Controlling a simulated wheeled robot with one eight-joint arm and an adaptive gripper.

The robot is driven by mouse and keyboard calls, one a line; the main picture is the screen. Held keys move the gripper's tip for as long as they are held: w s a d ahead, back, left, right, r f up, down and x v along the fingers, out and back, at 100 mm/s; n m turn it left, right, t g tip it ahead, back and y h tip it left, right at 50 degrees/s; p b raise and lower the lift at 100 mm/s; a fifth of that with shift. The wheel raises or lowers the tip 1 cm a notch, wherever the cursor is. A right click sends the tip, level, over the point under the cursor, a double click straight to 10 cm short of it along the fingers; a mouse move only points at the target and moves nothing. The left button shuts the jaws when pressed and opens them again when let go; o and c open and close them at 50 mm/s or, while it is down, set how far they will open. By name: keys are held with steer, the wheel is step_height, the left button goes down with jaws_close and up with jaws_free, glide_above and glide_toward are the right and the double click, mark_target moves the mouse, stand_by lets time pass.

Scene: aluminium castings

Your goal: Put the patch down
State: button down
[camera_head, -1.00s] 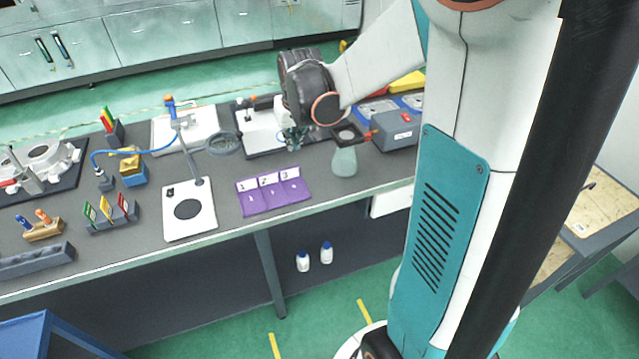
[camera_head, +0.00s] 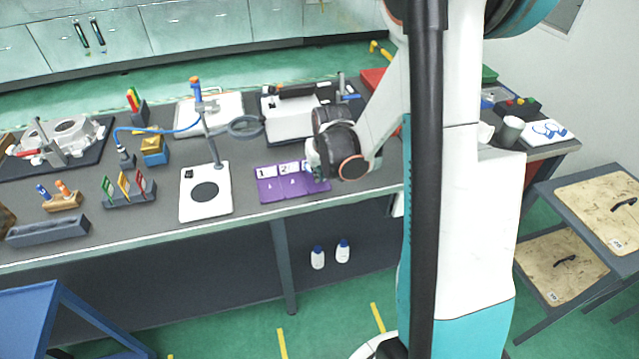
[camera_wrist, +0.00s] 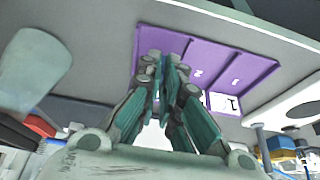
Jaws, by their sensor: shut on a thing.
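The purple tray (camera_head: 275,194) lies near the front of the bench, with white cards marked with numbers along its back edge. My gripper (camera_head: 315,166) is at the tray's right end, low over it. In the wrist view, my gripper (camera_wrist: 168,66) reaches over the purple tray (camera_wrist: 215,56), its fingers close together and covering part of it. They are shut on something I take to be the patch. The patch itself is hidden by the fingers, and I cannot tell whether it touches the tray.
Left of the tray stands a white plate with a black disc (camera_head: 190,206) and a ring magnifier (camera_head: 244,127) on a post. A pale flask (camera_wrist: 35,65) shows beside the tray in the wrist view. A white machine (camera_head: 290,120) stands behind my gripper.

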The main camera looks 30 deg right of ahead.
steer(key=shift+f+b, duration=0.6)
steer(key=shift+f, duration=1.35)
steer(key=shift+f, duration=0.2)
steer(key=c, duration=1.8)
jaws_free()
steer(key=shift+r, duration=0.1)
steer(key=p+v, duration=0.4)
steer(key=v, duration=0.8)
steer(key=shift+r, duration=0.1)
